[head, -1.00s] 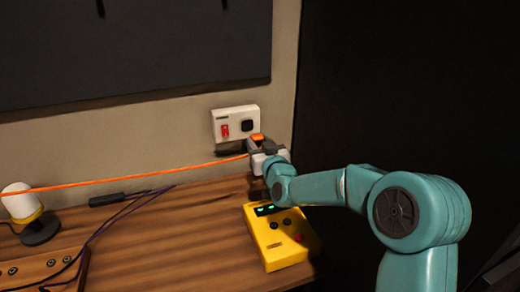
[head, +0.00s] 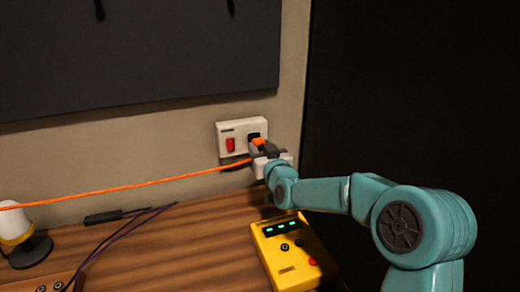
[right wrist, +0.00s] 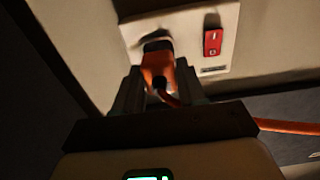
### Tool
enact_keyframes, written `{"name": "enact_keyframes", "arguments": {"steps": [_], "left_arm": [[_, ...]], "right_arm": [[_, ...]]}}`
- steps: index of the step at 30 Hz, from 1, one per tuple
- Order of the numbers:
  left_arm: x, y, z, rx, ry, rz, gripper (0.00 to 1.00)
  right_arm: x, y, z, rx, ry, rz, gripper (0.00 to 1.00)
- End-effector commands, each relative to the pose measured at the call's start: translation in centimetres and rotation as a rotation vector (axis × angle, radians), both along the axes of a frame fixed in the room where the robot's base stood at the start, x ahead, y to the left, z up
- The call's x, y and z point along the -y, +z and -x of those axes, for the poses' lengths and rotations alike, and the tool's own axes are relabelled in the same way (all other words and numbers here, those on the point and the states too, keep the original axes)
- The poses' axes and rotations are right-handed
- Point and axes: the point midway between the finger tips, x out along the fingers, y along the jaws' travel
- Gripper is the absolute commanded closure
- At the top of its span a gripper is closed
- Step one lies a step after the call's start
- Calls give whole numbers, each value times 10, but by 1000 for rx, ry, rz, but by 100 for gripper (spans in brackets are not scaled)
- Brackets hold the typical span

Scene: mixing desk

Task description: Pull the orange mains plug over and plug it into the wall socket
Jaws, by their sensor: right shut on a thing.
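The orange mains plug (head: 258,142) is held in my right gripper (head: 264,150), which is shut on it. The white wall socket plate (head: 229,128) has a black socket (head: 253,136) and a red switch (head: 230,145). In the right wrist view the plug (right wrist: 158,66) sits between the fingers (right wrist: 157,88), its front end against the dark socket (right wrist: 157,44). I cannot tell how deep it is in. The orange cable (head: 130,184) runs taut to the left. My left gripper is out of view.
A yellow box (head: 292,252) with green lights stands on the wooden desk (head: 190,245) below my right arm. A white and yellow lamp-like object (head: 22,235) and dark cables (head: 125,232) lie to the left. A dark panel (head: 130,60) hangs above.

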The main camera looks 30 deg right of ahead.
Motion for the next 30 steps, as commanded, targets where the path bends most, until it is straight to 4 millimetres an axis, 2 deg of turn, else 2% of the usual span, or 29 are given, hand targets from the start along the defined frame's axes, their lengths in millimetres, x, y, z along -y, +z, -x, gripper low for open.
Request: {"name": "enact_keyframes", "arguments": {"steps": [15,30], "left_arm": [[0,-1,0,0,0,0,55],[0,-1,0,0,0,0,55]], "right_arm": [[4,0,-15,4,-1,1,100],[4,1,-17,4,-1,1,100]]}}
